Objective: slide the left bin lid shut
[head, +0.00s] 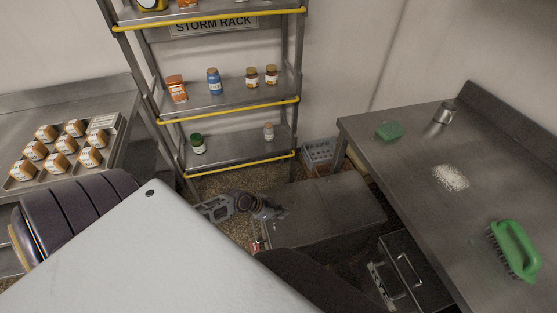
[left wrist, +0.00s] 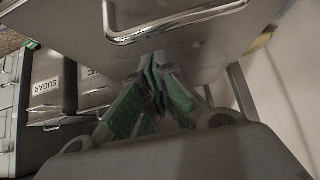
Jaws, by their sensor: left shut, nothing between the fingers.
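A grey metal bin top (head: 335,215), which looks like the left bin lid, lies low on the floor side between the rack and the right bench. Whether it is open or shut is not clear in the head view. My left gripper (head: 274,211) is over its left end. In the left wrist view a metal panel with a bar handle (left wrist: 175,24) fills the top. My left gripper (left wrist: 155,72) is shut and empty, with its green-padded fingertips together just below that handle. I cannot tell whether they touch the panel. My right gripper is not in view.
Another bin with a bar handle (head: 409,270) stands at the right. A bin labelled SUGAR (left wrist: 46,87) shows in the left wrist view. The steel bench (head: 415,170) holds a green brush (head: 515,250). The storm rack (head: 230,118) stands behind, with a blue-grey crate (head: 318,152) beside it.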

